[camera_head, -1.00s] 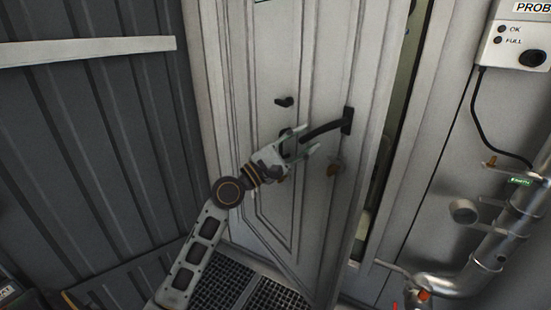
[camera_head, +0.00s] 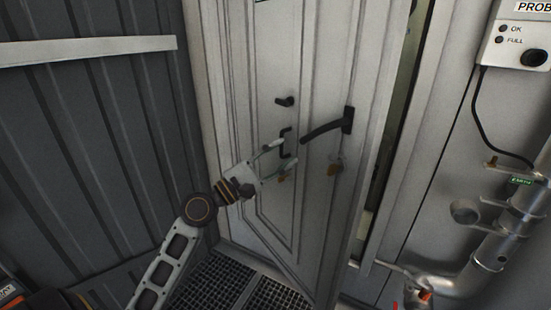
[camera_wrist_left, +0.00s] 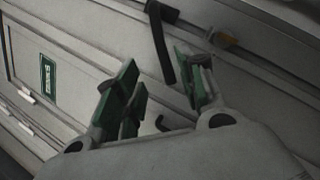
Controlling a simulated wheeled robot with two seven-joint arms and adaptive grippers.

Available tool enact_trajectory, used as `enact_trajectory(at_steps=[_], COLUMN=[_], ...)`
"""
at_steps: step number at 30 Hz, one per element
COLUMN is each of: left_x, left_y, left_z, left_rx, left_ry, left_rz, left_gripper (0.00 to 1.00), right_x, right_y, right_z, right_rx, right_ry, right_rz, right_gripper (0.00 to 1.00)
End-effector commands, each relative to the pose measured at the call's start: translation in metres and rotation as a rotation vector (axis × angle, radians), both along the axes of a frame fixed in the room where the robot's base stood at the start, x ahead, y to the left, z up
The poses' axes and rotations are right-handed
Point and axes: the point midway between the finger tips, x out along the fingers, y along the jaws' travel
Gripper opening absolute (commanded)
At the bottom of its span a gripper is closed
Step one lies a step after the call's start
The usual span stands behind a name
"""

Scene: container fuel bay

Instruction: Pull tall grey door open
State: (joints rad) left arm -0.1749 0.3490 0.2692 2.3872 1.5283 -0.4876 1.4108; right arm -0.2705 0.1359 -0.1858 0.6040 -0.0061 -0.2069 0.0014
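The tall grey door (camera_head: 315,215) stands slightly ajar, with a narrow gap along its right edge. A black lever handle (camera_head: 325,129) sits near that edge; it also shows in the left wrist view (camera_wrist_left: 161,42). A smaller black pull handle (camera_head: 286,142) is left of the lever. My left gripper (camera_head: 285,157) is open in front of the door, left of and below the lever, with no lever between its fingers. In the left wrist view the gripper (camera_wrist_left: 160,95) has its green-padded fingers apart. Whether it touches the pull handle is unclear. My right gripper is not in view.
Steel pipes (camera_head: 495,245) and a grey probe box (camera_head: 515,45) are on the wall at right. A dark corrugated wall (camera_head: 90,130) closes the left side. Floor grating (camera_head: 220,285) lies below the door.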

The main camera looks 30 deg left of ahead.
Motion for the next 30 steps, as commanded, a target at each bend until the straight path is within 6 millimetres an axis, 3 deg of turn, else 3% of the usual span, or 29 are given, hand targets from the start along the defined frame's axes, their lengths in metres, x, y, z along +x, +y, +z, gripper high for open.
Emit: enact_trajectory(at_steps=[18, 27, 30], left_x=[-0.0100, -0.0098, -0.0096], left_y=[0.0060, 0.0060, 0.0060], left_z=[-0.0037, -0.0030, 0.0015], left_rx=[0.000, 0.000, 0.001], left_ry=[-0.001, -0.003, -0.013], left_rz=[0.001, 0.001, 0.001], left_gripper=[0.39, 0.02, 0.00], right_x=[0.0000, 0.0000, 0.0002], right_y=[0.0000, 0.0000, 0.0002], right_z=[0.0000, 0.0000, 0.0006], right_rx=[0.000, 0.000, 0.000], right_ry=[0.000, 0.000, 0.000], right_rz=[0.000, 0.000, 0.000], right_gripper=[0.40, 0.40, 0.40])
